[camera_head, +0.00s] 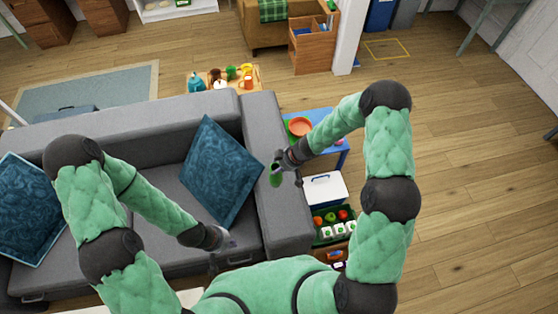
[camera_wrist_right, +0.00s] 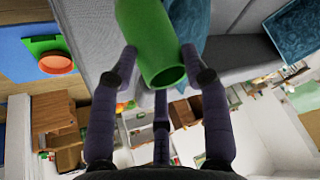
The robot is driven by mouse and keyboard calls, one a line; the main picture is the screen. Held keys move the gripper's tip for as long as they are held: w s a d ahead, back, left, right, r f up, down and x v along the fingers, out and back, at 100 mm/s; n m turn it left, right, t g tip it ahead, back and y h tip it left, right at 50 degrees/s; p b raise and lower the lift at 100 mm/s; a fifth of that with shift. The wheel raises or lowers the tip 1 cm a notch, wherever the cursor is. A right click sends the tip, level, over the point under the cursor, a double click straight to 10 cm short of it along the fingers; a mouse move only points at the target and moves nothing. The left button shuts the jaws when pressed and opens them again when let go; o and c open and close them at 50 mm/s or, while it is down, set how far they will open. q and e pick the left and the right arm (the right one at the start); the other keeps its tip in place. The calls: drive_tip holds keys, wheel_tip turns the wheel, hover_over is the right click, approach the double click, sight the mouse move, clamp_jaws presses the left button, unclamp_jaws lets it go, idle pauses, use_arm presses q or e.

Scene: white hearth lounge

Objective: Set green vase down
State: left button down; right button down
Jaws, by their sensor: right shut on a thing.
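The green vase (camera_head: 275,175) is in my right gripper (camera_head: 281,167), held over the right armrest of the grey sofa in the head view. In the right wrist view the vase (camera_wrist_right: 150,42) sits between the fingers of my right gripper (camera_wrist_right: 157,65), which are shut on it, with its round end towards the camera. My left gripper (camera_head: 228,246) is low, in front of the sofa seat. It is small and partly blurred, so its fingers are unclear.
A grey sofa (camera_head: 262,125) with blue cushions (camera_head: 222,165) fills the left. Right of its armrest stand a blue table (camera_head: 322,118) with an orange-red dish (camera_head: 299,126), a white cooler box (camera_head: 324,188) and a crate of produce (camera_head: 330,238). The wooden floor (camera_head: 470,170) at right is clear.

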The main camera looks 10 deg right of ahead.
drive_tip(key=w, duration=0.1)
drive_tip(key=p, duration=0.1)
drive_tip(key=w+f, duration=0.1)
drive_tip(key=shift+w+d+p, duration=0.35)
drive_tip(key=w+d+f, duration=0.1)
drive_tip(key=w+f, duration=0.4)
drive_tip(key=f, duration=0.4)
drive_tip(key=shift+d+f, duration=0.15)
drive_tip(key=shift+f, duration=0.2)
drive_tip(key=c, duration=0.6)
unclamp_jaws()
drive_tip(key=shift+r, duration=0.1)
